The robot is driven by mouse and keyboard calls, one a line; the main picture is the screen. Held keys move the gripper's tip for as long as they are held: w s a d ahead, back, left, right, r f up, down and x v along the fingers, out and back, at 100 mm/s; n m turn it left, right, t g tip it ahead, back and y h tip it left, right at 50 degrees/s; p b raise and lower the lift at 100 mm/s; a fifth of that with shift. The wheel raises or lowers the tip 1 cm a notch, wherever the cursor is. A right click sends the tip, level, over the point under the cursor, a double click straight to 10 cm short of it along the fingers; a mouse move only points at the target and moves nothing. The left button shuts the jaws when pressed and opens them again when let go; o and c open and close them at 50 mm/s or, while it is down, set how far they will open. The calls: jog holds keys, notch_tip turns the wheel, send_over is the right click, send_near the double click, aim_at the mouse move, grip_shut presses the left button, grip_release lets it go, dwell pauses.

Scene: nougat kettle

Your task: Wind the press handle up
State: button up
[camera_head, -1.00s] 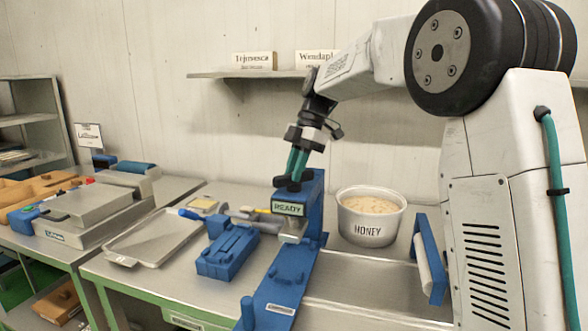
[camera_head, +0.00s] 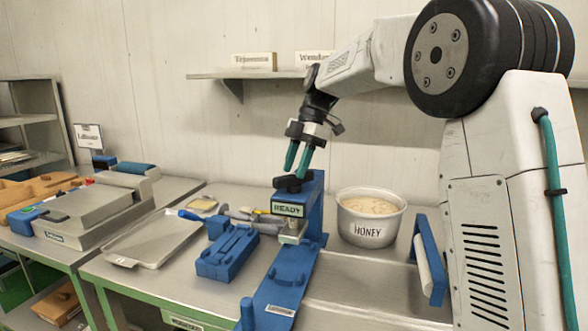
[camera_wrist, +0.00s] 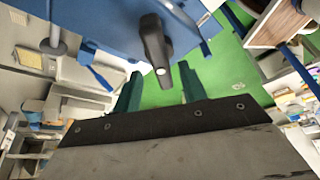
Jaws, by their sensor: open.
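The blue press (camera_head: 313,205) stands on the table with a "READY" sign on its front. Its black handle (camera_head: 292,184) lies on top of the press head.
A "HONEY" pot (camera_head: 371,217) stands right of the press. A blue mould block (camera_head: 228,252) and a metal tray (camera_head: 150,238) lie to its left. A wall shelf (camera_head: 238,76) runs behind my arm.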

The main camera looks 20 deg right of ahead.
jog(key=v, duration=0.6)
jog(key=shift+d+r, duration=0.2)
jog(key=shift+r, duration=0.05)
jog(key=s+a+f+m+t+h, duration=0.1)
jog(key=s+f+m+h, duration=0.1)
jog(key=s+m, duration=1.4)
jog(key=s+f+m, duration=0.1)
jog(key=s+f, duration=0.3)
jog(key=s, duration=0.4)
jog(key=s+f+m+t+h, duration=0.1)
jog(key=s+f+m, duration=0.1)
jog(key=s+f, duration=0.3)
jog(key=s+f+m+h, duration=0.1)
jog(key=s+f, duration=0.4)
jog(key=s, duration=0.5)
jog(key=shift+s+d+m+t, duration=0.3)
jog(key=shift+s+d+m, duration=0.1)
jog(key=shift+m, duration=0.1)
